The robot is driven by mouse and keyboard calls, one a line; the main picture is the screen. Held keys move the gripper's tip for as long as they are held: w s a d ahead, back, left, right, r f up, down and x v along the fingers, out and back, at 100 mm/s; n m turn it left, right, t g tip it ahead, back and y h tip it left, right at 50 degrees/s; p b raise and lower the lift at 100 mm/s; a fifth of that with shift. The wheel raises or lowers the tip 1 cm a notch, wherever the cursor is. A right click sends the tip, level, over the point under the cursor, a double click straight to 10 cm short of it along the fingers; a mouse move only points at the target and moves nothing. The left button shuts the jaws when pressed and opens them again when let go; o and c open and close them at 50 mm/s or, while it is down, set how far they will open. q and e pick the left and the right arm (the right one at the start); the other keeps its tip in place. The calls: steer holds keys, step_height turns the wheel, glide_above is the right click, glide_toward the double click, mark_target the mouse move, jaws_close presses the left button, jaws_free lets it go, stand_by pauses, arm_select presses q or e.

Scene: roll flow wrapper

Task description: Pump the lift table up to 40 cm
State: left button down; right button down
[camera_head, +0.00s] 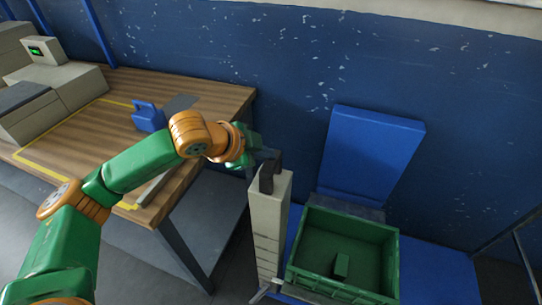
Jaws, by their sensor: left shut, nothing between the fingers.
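The blue lift table (430,275) shows at the lower right, with a green crate (392,262) on it. A beige post (268,225) with dark cross lines stands at the crate's left. A dark block or handle (267,178) is at the top of the post. My left gripper (268,158) is at the post top, close against the dark piece; its fingers are shut with nothing between them. Whether it touches the piece is unclear. A thin grey lever (260,295) shows at the post's foot. My right gripper is not in view.
A wooden bench (215,95) on the left carries a beige machine (60,75), a blue object (148,116) and yellow marking lines. A blue panel (372,150) leans behind the crate, before a blue wall.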

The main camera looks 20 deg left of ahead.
mark_target(266, 163)
arm_select(q)
steer(key=shift+f+b, duration=0.8)
steer(key=shift+f, duration=0.7)
stand_by(0.9)
steer(key=shift+r+p, duration=2.75)
steer(key=shift+p, duration=0.55)
step_height(266, 163, up, 5)
steer(key=p, duration=0.6)
